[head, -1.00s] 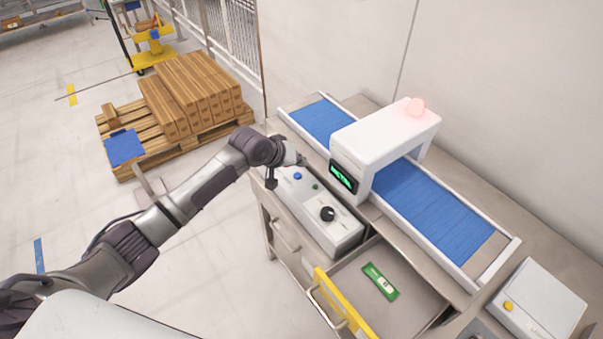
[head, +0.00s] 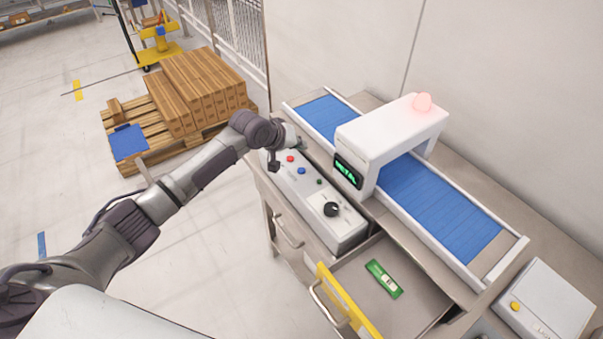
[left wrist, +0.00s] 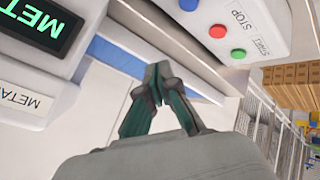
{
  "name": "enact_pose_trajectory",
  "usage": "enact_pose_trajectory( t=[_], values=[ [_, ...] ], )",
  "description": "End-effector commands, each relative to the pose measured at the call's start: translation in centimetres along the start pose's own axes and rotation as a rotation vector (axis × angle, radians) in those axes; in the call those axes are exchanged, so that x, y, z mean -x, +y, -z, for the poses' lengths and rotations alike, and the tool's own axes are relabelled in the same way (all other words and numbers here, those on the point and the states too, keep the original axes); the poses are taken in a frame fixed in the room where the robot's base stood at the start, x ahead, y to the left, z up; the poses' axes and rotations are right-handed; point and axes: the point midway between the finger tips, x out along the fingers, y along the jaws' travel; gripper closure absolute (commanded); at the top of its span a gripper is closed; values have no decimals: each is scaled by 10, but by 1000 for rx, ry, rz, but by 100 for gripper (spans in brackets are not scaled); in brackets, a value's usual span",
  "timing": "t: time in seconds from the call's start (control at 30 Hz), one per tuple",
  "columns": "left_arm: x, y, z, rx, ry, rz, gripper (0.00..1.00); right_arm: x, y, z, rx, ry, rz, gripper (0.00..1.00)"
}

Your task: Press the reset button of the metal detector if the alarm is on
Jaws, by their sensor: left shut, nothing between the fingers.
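The metal detector (head: 392,134) is a white arch over a blue conveyor. The red lamp (head: 422,102) on its top is lit, and its display (head: 347,171) shows green text that looks like "METAL" in the wrist view (left wrist: 38,22). The control box (head: 344,232) beside it carries a red button (head: 290,158), a blue button (head: 301,170), a small green one (head: 319,181) and a black knob. The wrist view shows STOP by red (left wrist: 218,31) and START by another green button (left wrist: 238,54); no reset label is readable. My left gripper (head: 300,147) is shut and empty by the box's far end.
An open drawer (head: 345,303) with a green item (head: 383,279) juts out below the box. A pale box with a yellow button (head: 515,307) stands at the right. A pallet of cartons (head: 197,95) is on the floor behind my left arm.

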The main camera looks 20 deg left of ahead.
Motion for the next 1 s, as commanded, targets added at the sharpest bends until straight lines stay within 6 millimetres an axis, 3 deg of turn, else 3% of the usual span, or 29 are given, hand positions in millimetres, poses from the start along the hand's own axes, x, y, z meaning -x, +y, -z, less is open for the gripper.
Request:
enact_pose_trajectory(
  t=[0.03, 0.27, 0.5, 1.0],
  values=[
    [-9, -7, -7, 0, 0, 1, 100, -13, 0, -1, 0, 0, 0, 43],
    [-33, -25, -24, -1, 1, 1, 100, -47, -2, -4, -1, 0, 2, 43],
    [-46, -33, -33, 1, 0, -1, 100, -53, -8, -3, -4, 2, 8, 43],
    [-47, -34, -34, 0, 0, 0, 100, -52, -7, -3, -2, 2, 7, 43]
  ],
)
